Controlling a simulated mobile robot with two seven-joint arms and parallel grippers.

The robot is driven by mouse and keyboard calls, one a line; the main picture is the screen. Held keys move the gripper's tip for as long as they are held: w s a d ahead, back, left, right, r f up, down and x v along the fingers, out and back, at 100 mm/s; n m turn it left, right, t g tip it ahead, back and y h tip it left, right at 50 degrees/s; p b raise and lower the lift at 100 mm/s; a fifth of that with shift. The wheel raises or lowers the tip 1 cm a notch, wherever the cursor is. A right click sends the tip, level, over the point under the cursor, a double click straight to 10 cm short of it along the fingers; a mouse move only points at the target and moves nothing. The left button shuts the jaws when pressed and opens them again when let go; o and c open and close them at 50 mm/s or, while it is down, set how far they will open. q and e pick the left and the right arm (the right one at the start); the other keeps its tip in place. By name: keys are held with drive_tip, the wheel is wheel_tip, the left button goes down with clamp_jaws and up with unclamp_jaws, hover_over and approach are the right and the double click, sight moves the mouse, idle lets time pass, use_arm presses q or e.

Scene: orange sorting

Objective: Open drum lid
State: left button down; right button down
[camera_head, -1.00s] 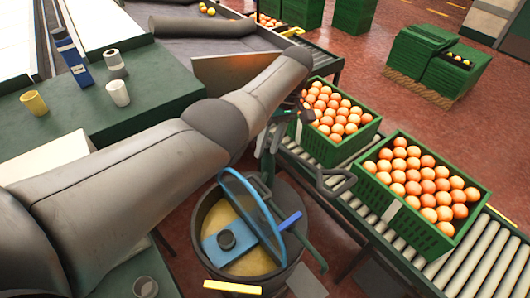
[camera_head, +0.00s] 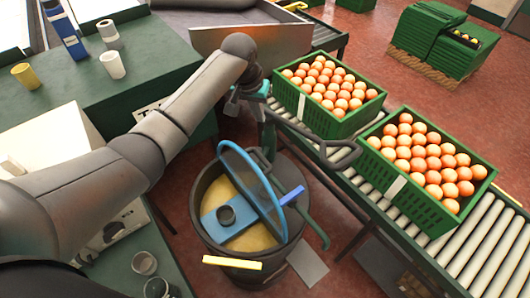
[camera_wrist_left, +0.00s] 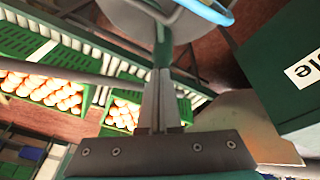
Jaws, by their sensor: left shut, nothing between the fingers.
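The drum (camera_head: 204,238) stands on the floor in the lower middle of the head view. Its blue-rimmed round lid (camera_head: 252,187) is tipped up steeply over the opening, and yellowish contents (camera_head: 255,240) show inside. The lid's blue rim also shows at the top of the left wrist view (camera_wrist_left: 205,10). My left gripper (camera_wrist_left: 160,72) is shut and empty, with its fingers together. In the head view it is small and partly hidden by its own wrist (camera_head: 250,88), beyond the drum and apart from the lid. My right gripper is not in view.
Two green crates of oranges (camera_head: 340,124) (camera_head: 473,216) stand on the roller conveyor (camera_head: 470,265) to the right. A dark handle (camera_head: 325,150) rises beside the drum. A green table (camera_head: 150,60) with cups and a blue box (camera_head: 63,28) is at left.

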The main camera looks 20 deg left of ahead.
sight(256, 175)
use_arm(q)
drive_tip(key=s+d+m+t+h+b, duration=0.1)
drive_tip(key=s+d+m+h, duration=0.1)
drive_tip(key=s+m, duration=0.35)
drive_tip(key=shift+m, duration=0.65)
drive_tip(key=shift+w+d+f+b, duration=0.1)
drive_tip(key=shift+w+f+b, duration=0.2)
drive_tip(key=shift+f, duration=1.3)
drive_tip(key=shift+w+d+f+b, duration=0.1)
drive_tip(key=shift+w+f+b, duration=0.25)
drive_tip(key=shift+f, duration=1.25)
drive_tip(key=shift+w+d+f+b, duration=0.15)
drive_tip(key=shift+f+b, duration=0.3)
drive_tip(key=shift+f, duration=1.15)
drive_tip(key=shift+s+a, duration=0.1)
